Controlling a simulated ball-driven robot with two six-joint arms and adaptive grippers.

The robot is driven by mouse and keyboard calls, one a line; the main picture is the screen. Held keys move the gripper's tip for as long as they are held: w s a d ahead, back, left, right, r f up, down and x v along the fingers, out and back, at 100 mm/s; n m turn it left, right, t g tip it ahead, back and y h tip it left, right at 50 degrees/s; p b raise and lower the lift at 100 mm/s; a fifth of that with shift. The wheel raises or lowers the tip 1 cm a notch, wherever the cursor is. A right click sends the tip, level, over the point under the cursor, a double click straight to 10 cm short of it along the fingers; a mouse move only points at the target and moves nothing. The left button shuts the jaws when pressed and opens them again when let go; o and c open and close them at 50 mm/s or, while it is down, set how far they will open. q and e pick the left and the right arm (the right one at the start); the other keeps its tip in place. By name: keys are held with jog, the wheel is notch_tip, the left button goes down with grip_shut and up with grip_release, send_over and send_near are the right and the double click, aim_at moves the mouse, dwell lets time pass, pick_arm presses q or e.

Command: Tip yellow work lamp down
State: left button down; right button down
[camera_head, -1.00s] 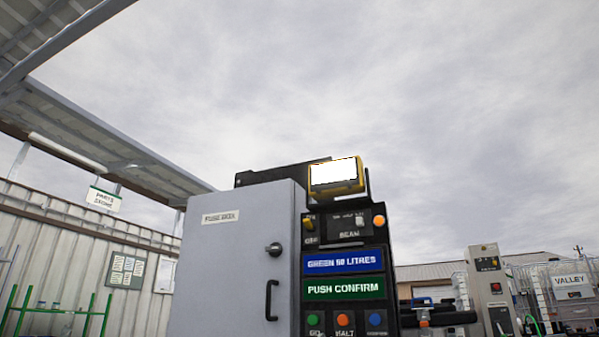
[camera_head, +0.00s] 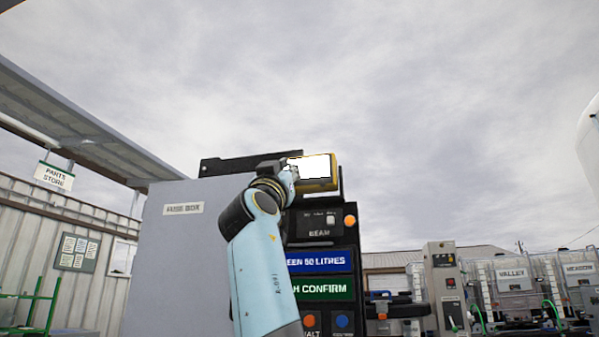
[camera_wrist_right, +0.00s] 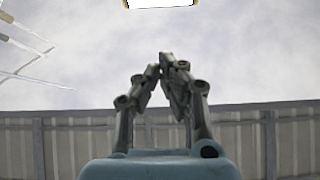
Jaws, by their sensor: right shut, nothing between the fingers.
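The yellow work lamp (camera_head: 333,172) stands on top of the dark control panel in the head view, its white face lit and turned toward me. Its lower edge also shows at the top of the right wrist view (camera_wrist_right: 160,3). My right gripper (camera_head: 291,172) is at the lamp's left side in the head view and overlaps its left edge; I cannot tell whether they touch. In the right wrist view the fingers (camera_wrist_right: 163,62) are together and empty, below the lamp in the picture. My left gripper is not in view.
The grey fuse box (camera_head: 165,250) stands left of the panel. The panel carries a BEAM switch (camera_head: 331,218), an orange lamp (camera_head: 350,221), and blue (camera_head: 320,261) and green (camera_head: 325,289) signs, partly hidden by my right arm. Open sky lies above.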

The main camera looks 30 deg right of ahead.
jog(key=w+d+r+p, duration=0.4)
jog(key=w+d+p, duration=0.3)
jog(key=d, duration=0.1)
dwell(0.5)
